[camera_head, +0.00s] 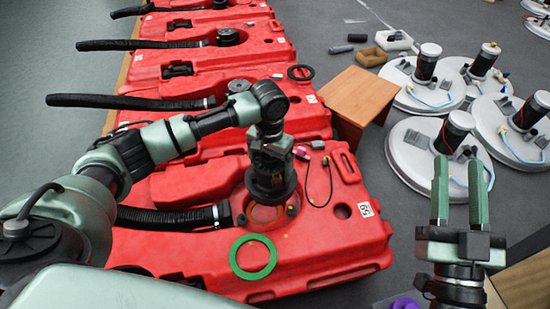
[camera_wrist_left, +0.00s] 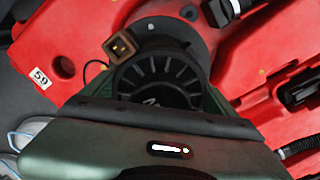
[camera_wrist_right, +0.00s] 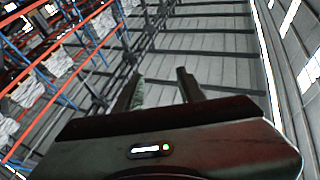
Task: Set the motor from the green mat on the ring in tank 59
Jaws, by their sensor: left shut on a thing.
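Tank 59 (camera_head: 345,255) is the nearest red tank, with a white "59" label that also shows in the left wrist view (camera_wrist_left: 41,78). My left gripper (camera_head: 268,185) is shut on the black finned motor (camera_wrist_left: 160,78), which has a brown connector block on its side. The motor (camera_head: 270,188) is over the round opening of tank 59. The ring (camera_head: 262,215) at that opening is partly hidden by the motor; I cannot tell whether they touch. My right gripper (camera_head: 458,170) is open, empty and raised at the right. I cannot make out a green mat.
A loose green ring (camera_head: 252,257) lies on tank 59 in front of the opening. A black hose (camera_head: 170,218) lies left of it, and a thin cable (camera_head: 328,185) right. More red tanks stand behind. A wooden box (camera_head: 362,98) and round grey lids with motors (camera_head: 425,140) stand right.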

